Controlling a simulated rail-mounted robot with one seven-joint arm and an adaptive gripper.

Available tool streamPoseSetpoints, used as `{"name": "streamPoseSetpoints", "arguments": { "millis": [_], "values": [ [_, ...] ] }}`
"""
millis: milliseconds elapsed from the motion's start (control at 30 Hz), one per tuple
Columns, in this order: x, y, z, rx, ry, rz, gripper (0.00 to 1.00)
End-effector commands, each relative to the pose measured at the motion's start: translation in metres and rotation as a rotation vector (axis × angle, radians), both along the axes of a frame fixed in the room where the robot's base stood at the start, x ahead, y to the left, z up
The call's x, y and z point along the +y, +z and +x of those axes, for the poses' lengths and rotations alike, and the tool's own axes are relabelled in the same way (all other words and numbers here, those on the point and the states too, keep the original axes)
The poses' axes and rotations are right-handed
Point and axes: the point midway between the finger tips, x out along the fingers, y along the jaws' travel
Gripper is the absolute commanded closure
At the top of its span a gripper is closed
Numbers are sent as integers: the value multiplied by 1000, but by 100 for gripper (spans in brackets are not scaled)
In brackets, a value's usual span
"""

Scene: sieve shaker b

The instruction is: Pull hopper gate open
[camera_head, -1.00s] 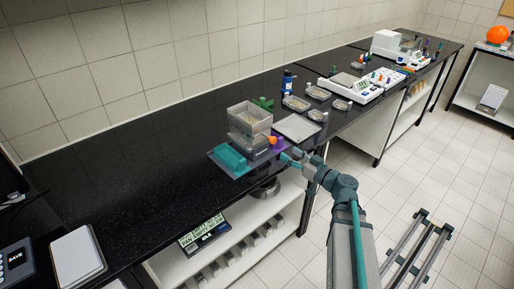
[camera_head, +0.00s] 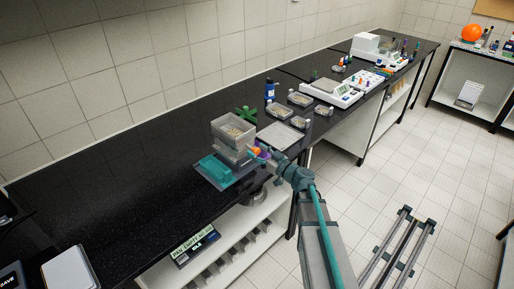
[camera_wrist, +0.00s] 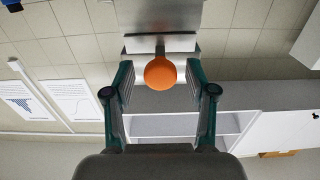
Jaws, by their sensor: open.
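The hopper (camera_head: 234,132) is a grey, open-topped bin holding grainy material, on a stand at the bench's front edge. An orange round knob (camera_wrist: 160,73) on a short dark stem joins a metal plate (camera_wrist: 160,43), the gate, in the wrist view. In the head view the knob (camera_head: 255,151) is small and partly covered by my gripper (camera_head: 258,157). In the wrist view my gripper (camera_wrist: 160,92) is open, with one finger on each side of the knob. Gaps show between both fingers and the knob.
A teal block (camera_head: 216,168) sits on the base beside the hopper. A green cross-shaped piece (camera_head: 246,114), blue bottle (camera_head: 270,89), flat tray (camera_head: 279,135) and several small pans stand behind and right.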

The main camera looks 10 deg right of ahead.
Motion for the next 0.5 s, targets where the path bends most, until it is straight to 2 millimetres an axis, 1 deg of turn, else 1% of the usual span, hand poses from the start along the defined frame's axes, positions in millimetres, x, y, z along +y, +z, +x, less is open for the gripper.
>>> {"name": "streamPoseSetpoints", "arguments": {
  "millis": [100,367,400,467,500],
  "values": [
    [4,0,5,1,1,-1,44],
    [4,-1,5,0,0,0,44],
    [4,-1,5,0,0,0,47],
    [4,-1,5,0,0,0,57],
    [4,-1,5,0,0,0,64]
  ]
}}
